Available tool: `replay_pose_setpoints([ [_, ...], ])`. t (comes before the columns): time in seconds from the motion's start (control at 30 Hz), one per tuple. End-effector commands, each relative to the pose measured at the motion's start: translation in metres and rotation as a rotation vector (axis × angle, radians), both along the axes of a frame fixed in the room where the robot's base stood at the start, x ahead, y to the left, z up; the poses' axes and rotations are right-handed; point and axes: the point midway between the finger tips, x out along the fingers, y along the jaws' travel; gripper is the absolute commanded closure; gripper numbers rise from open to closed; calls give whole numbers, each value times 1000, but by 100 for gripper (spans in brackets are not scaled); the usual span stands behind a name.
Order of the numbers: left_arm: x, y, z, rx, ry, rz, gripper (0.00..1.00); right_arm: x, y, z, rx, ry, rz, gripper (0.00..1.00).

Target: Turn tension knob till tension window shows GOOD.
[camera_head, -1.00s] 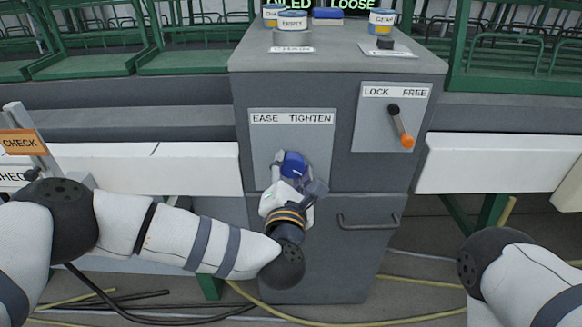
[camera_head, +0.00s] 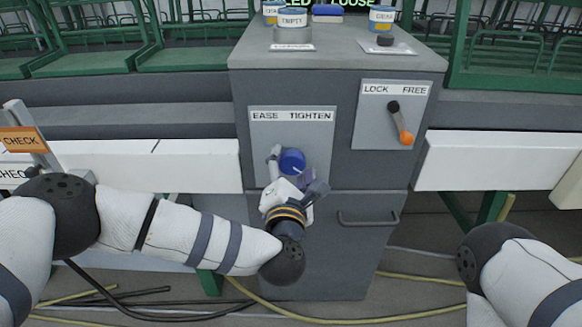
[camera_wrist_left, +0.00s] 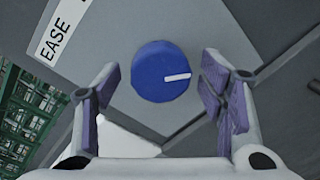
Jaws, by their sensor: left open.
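The blue tension knob (camera_head: 292,161) sits on a light plate marked EASE and TIGHTEN (camera_head: 291,136) on the grey cabinet front. My left gripper (camera_head: 297,173) is open in front of the knob. In the left wrist view the knob (camera_wrist_left: 160,71) lies between the spread fingers, with a gap on both sides. Its white mark points to the picture's right and slightly up. Green lettering at the top edge of the head view is cut off; LOOSE (camera_head: 352,4) is partly readable. My right gripper is out of view.
A lever with an orange end (camera_head: 406,138) is on the LOCK/FREE plate (camera_head: 380,127) to the knob's right. A drawer handle (camera_head: 368,220) is below. Several tins and a blue block (camera_head: 327,10) stand on the cabinet top. White panels flank the cabinet.

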Motion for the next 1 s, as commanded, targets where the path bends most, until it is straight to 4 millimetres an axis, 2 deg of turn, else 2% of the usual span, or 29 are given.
replay_pose_setpoints([
  [0.07, -3, 0, 0, 0, 1, -1, 36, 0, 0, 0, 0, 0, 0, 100],
  [0.17, -20, 0, 0, -1, 2, -3, 36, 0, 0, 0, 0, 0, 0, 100],
  [0.4, -85, 4, 3, -2, 4, -5, 36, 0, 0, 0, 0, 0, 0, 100],
  [0.53, -109, 5, 4, 0, 2, -2, 36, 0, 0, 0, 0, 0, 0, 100],
  [0.7, -120, 7, 6, 0, 0, 0, 36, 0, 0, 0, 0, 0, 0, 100],
  [1.0, -120, 7, 6, 0, 0, 0, 36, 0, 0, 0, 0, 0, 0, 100],
])
